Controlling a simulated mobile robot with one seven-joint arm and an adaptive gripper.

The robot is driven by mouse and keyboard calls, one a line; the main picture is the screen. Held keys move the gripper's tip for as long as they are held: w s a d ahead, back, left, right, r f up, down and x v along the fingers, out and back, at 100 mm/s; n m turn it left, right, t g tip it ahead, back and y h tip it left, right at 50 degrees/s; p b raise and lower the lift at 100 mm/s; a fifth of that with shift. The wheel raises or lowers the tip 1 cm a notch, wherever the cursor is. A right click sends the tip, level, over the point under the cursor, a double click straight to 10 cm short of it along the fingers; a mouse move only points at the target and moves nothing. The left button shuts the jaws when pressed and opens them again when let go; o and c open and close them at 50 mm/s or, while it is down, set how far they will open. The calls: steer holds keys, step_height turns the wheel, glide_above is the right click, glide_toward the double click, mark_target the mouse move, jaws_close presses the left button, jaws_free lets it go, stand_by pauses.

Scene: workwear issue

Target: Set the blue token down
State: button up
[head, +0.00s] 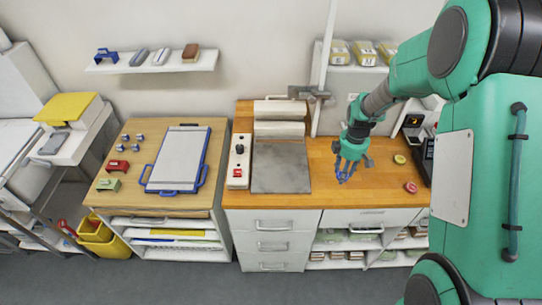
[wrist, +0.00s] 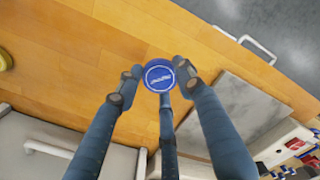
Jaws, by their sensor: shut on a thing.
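The blue token (wrist: 158,75) is round with a pale ring and lettering on its face. In the wrist view it sits between the fingertips of my gripper (wrist: 160,85), which is shut on it. In the head view my gripper (head: 345,172) points down over the wooden worktop (head: 325,190), right of the grey plate. The token is too small to make out clearly there. I cannot tell whether it touches the worktop.
A grey metal plate (head: 281,168) lies left of my gripper, beside a control box (head: 238,162) with a red switch. A yellow-green token (head: 399,159) and a red token (head: 411,187) lie to the right. The worktop between is clear.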

steer(key=a+n, duration=0.1)
steer(key=a, duration=0.2)
steer(key=a+n, duration=0.1)
steer(key=a, duration=0.3)
steer(key=w+a+n, duration=0.1)
steer(key=a+n, duration=0.1)
steer(key=a, duration=0.1)
steer(key=shift+a+r+p, duration=0.2)
steer(key=shift+a+p, duration=0.15)
steer(key=shift+a, duration=0.05)
steer(key=a+n, duration=0.1)
steer(key=a, duration=0.3)
steer(key=s+a+n, duration=0.1)
steer(key=a+n, duration=0.1)
steer(key=a, duration=0.2)
steer(key=a+n, duration=0.1)
steer(key=a, duration=0.3)
steer(key=shift+s+a+r+n+p, duration=0.15)
steer(key=shift+s+a+n+p, duration=0.05)
steer(key=shift+a+n+p, duration=0.2)
glide_above(271, 156)
steer(key=shift+f+b, duration=0.4)
steer(key=shift+f, duration=0.35)
steer(key=shift+f, duration=0.1)
steer(key=shift+f, duration=1.65)
